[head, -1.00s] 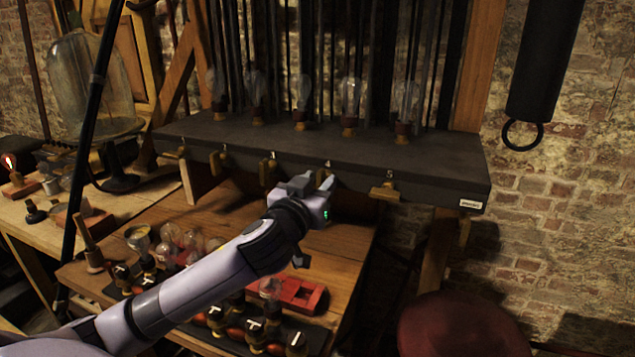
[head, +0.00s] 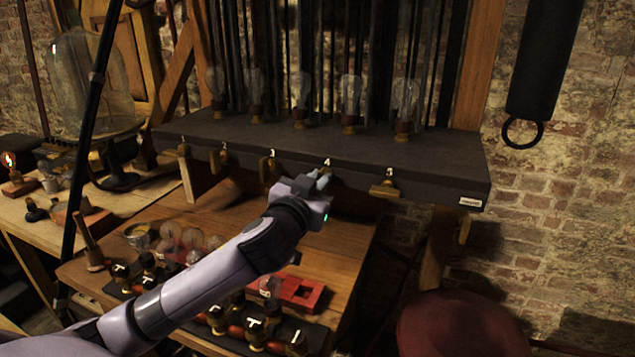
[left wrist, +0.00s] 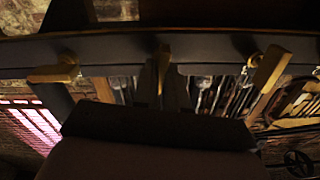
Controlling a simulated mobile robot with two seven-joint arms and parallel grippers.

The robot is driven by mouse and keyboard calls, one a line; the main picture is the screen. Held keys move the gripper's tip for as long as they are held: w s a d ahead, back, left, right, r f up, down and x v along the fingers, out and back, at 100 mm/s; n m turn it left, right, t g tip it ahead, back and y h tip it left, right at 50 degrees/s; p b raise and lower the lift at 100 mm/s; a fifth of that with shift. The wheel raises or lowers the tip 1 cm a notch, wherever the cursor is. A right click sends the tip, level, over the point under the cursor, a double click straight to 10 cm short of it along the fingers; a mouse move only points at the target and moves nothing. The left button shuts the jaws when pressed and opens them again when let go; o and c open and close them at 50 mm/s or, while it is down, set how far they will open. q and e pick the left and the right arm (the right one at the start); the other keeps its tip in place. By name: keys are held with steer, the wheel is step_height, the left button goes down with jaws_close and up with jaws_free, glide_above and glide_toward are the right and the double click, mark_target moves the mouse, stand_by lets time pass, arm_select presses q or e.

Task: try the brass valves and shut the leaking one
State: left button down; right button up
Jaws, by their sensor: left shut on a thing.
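A row of brass valves runs along the front of the black shelf, with numbers above them. Valve 1 (head: 183,150), valve 2 (head: 218,158) and valve 3 (head: 267,171) have handles pointing down. The handle of valve 5 (head: 384,190) lies sideways. My left gripper (head: 321,182) is shut on valve 4 (head: 326,171), whose handle it mostly hides. The left wrist view shows a sideways brass handle (left wrist: 55,71), an upright one (left wrist: 163,68) and a tilted one (left wrist: 270,68). Any leak is too small to tell. My right gripper is out of view.
Below is a wooden bench (head: 335,240) with a red tray (head: 297,292), bulbs and several black-and-brass fittings. A black cylinder with a ring (head: 523,133) hangs at the right.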

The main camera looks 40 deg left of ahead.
arm_select(q)
steer(key=shift+d+f+m, duration=0.1)
steer(key=shift+f+m, duration=0.05)
steer(key=shift+m, duration=3.75)
steer(key=shift+d+f+m, duration=0.1)
steer(key=shift+m, duration=3.8)
steer(key=c, duration=1.2)
jaws_free()
steer(key=shift+b+v, duration=0.65)
steer(key=shift+v, duration=2.9)
